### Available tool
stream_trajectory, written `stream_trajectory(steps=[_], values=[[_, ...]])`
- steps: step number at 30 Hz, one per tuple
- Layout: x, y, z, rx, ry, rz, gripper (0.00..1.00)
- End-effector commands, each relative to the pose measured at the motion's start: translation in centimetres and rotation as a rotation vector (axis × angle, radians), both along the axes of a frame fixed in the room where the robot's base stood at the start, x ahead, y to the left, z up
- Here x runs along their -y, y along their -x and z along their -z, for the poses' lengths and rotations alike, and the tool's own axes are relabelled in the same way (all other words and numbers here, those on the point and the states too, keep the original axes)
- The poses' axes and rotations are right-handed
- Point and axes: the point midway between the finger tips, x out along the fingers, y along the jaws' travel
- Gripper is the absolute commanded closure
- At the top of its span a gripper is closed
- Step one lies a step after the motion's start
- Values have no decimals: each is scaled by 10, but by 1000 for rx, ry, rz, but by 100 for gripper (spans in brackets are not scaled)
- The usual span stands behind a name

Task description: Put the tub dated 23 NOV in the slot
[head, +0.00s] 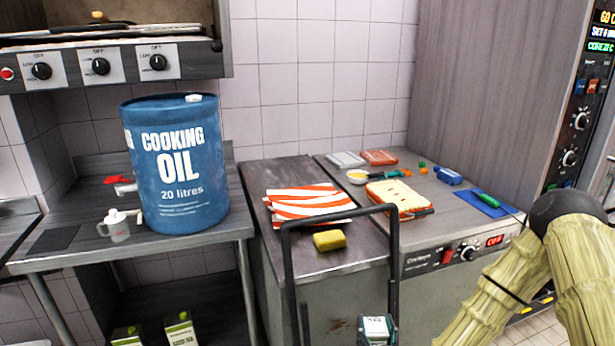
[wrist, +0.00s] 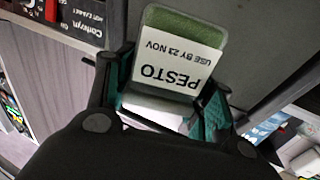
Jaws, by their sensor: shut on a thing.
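The tub (wrist: 160,105) has a green top and a white label reading PESTO, USE BY 23 NOV, upside down in the wrist view. My gripper (wrist: 168,88) is shut on it, with a green-lined finger on each side. The tub's lower part is hidden by the gripper body. In the head view a small white-labelled thing (head: 376,327) at the bottom edge looks like this tub, but its print is too small to read. I cannot make out the slot in either view.
A black upright frame (head: 340,222) stands before the steel counter (head: 290,172). A blue oil drum (head: 180,165) stands left; cartons (head: 181,331) are below.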

Motion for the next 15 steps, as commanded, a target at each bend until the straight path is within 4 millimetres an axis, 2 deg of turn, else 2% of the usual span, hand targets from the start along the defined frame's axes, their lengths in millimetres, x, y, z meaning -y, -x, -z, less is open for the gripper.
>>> stream_trajectory(steps=[10,15], values=[[4,-1,-3,9,4,5,80],[4,5,6,9,7,4,80]])
